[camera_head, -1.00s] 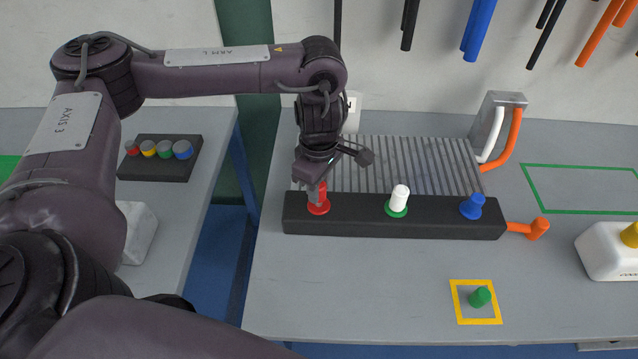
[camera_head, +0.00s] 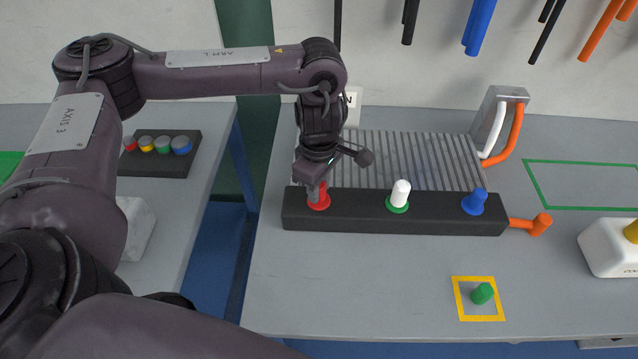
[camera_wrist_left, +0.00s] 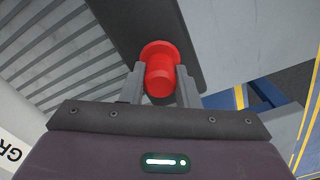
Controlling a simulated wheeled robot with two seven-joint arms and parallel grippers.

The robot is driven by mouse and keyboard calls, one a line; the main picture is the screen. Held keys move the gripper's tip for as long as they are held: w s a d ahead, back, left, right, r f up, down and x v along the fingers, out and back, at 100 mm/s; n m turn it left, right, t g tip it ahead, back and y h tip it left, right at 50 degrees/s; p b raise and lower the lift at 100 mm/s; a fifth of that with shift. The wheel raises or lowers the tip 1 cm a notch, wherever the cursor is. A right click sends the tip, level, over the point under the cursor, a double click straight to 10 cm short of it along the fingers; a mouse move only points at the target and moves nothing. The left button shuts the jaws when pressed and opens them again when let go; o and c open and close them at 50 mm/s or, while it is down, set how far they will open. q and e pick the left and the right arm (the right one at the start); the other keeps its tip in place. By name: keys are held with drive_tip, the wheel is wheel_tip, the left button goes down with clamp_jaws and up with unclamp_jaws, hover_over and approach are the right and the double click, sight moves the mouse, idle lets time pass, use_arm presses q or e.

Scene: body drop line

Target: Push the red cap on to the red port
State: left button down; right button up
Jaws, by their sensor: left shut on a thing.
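The red cap (camera_head: 320,188) stands upright at the red port (camera_head: 318,203), a red ring at the left end of the black block (camera_head: 350,220). My left gripper (camera_head: 316,186) is shut on the red cap from above and partly hides it. The left wrist view shows the red cap (camera_wrist_left: 159,78) between the two fingers (camera_wrist_left: 160,88), with the wider red ring right behind it. I cannot tell whether the cap is fully seated. My right gripper is in neither view.
On the block, a white peg (camera_head: 401,192) stands in a green ring and a blue cap (camera_head: 475,201) sits at the right. A green cap (camera_head: 482,293) lies in a yellow square in front. A ribbed grey plate (camera_head: 420,160) lies behind the block.

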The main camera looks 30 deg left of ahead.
use_arm(q)
drive_tip(key=shift+f+b, duration=0.3)
drive_tip(key=shift+f, duration=0.15)
drive_tip(key=c, duration=1)
unclamp_jaws()
wheel_tip(320, 180, up, 8)
drive_tip(key=shift+f+p, duration=0.1)
drive_tip(key=shift+p, duration=0.6)
drive_tip(key=shift+f, duration=0.1)
